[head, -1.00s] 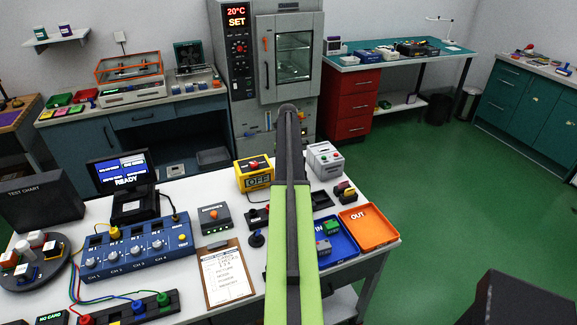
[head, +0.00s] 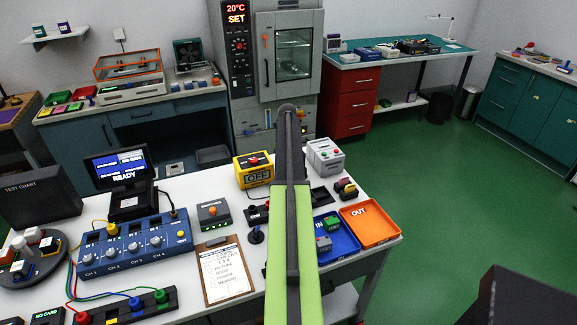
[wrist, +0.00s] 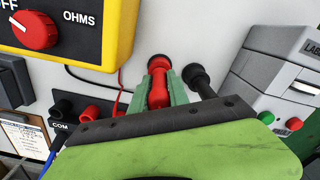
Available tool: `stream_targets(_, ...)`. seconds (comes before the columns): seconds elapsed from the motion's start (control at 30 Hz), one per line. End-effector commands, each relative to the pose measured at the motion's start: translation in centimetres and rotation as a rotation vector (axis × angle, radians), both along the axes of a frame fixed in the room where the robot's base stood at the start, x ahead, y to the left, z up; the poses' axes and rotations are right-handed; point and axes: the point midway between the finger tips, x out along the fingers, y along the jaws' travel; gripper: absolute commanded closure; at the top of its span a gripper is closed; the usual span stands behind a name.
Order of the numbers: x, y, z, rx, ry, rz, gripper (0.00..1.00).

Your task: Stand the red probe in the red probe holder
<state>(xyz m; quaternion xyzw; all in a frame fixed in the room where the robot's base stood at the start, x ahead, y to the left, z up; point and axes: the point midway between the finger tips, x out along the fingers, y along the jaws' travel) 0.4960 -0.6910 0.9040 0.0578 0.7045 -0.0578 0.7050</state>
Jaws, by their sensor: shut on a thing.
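In the wrist view, the green-padded fingers of my gripper (wrist: 159,91) are shut on the red probe (wrist: 157,92). A red, rounded piece and a dark round end show just past the fingertips. I cannot tell whether these belong to the red probe holder, or whether the probe is in it or above it. A black probe (wrist: 207,88) stands close to the right of the fingers. In the head view, my arm hides the gripper and the red probe.
The yellow meter (wrist: 75,30) is close on the left in the wrist view, with black and red sockets (wrist: 90,112) below it. A grey box (wrist: 280,85) is on the right. In the head view, blue (head: 345,240) and orange (head: 370,222) trays lie right of my arm.

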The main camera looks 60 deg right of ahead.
Motion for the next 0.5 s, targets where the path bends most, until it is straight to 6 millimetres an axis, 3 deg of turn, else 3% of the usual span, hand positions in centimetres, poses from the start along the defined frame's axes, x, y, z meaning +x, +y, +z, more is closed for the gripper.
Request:
stream_targets(0.4, 0.01, 0.01, -0.88, 0.000, 0.000, 0.000, 1.00)
stream_targets(0.43, 0.00, 0.00, -0.79, 0.000, 0.000, 0.000, 0.75)
stream_targets(0.5, 0.00, 0.00, -0.77, 0.000, 0.000, 0.000, 0.66)
